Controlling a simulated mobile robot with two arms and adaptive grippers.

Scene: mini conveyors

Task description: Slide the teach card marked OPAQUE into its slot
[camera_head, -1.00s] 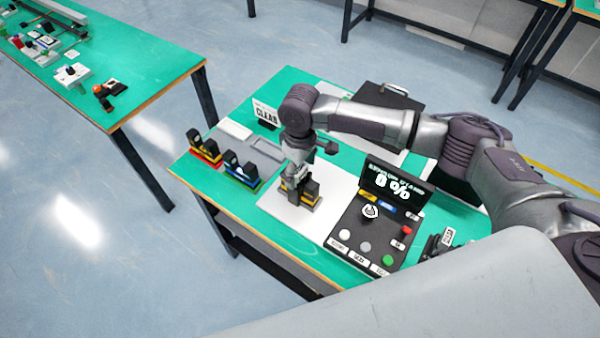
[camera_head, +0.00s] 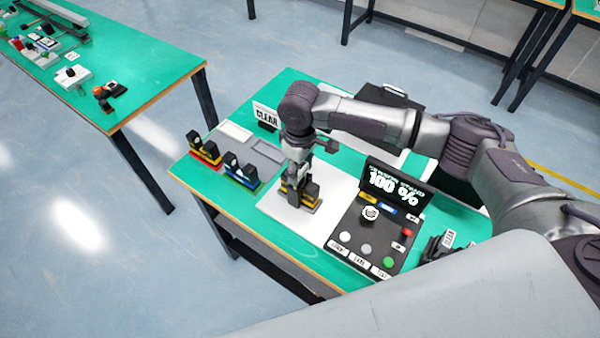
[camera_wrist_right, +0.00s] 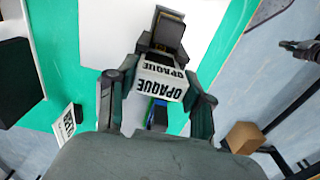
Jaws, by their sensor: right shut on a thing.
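The OPAQUE card (camera_wrist_right: 160,80) is white with black lettering and shows upside down in the right wrist view. My right gripper (camera_wrist_right: 158,100) is shut on it, with a finger on each side. In the head view my right gripper (camera_head: 296,200) points down at a black and yellow fork-shaped unit (camera_head: 310,192) on the white plate. That unit (camera_wrist_right: 168,30) also shows just beyond the card in the wrist view. The gripper hides the card in the head view, and I cannot tell how deep it sits in the slot. My left gripper is not in view.
A black control box (camera_head: 370,235) with buttons and a display (camera_head: 394,187) stands right of the unit. Red-based (camera_head: 205,150) and blue-based (camera_head: 241,172) fork units stand left. A CLEAR card (camera_head: 266,115) stands behind. The white plate's front (camera_head: 280,207) is bare.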

